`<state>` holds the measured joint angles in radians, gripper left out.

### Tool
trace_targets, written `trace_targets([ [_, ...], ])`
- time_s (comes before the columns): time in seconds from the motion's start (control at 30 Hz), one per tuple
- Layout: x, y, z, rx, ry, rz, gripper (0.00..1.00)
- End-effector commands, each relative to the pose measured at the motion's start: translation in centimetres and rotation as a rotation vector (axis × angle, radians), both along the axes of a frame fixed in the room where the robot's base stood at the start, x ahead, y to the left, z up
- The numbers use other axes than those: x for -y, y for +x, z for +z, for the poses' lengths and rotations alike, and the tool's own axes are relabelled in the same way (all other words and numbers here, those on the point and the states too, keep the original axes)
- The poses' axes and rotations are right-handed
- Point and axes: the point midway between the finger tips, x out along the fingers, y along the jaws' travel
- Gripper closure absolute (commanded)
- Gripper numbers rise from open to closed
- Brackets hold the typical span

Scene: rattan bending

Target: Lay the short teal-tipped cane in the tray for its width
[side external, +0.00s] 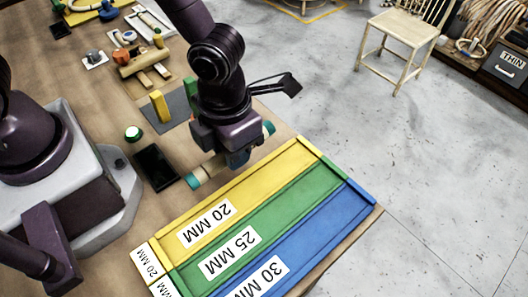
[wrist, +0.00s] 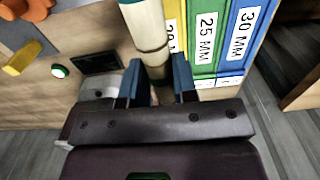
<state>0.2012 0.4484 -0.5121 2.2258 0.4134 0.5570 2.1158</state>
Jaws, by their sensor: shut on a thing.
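The short cane (side external: 208,170) is pale with a teal band at each end. In the side external view it lies across my gripper (side external: 236,160), held just left of the yellow 20 MM tray (side external: 262,177); its middle is hidden by my gripper. In the wrist view the cane (wrist: 148,35) runs down from the top edge between the blue fingers of my gripper (wrist: 159,78), which are shut on it. The green 25 MM tray (side external: 290,195) and blue 30 MM tray (side external: 325,212) lie beside the yellow one. No cane shows in the trays.
A black flat device (side external: 155,166) and a green button (side external: 133,133) sit on the bench left of the cane. A yellow block (side external: 160,106) stands on a grey mat behind. A wooden jig (side external: 145,64) and small parts lie at the far end.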

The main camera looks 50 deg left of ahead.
Motion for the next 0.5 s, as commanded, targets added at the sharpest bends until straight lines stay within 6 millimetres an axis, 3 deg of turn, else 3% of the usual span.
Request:
trace_targets([
  [0.13,-0.3,-1.5,-0.4,-0.013,0.002,-0.017,1.0],
  [0.23,1.1,-0.9,-1.4,-0.019,0.0,-0.022,1.0],
  [0.5,6.3,5.1,-5.0,-0.037,0.0,-0.01,1.0],
])
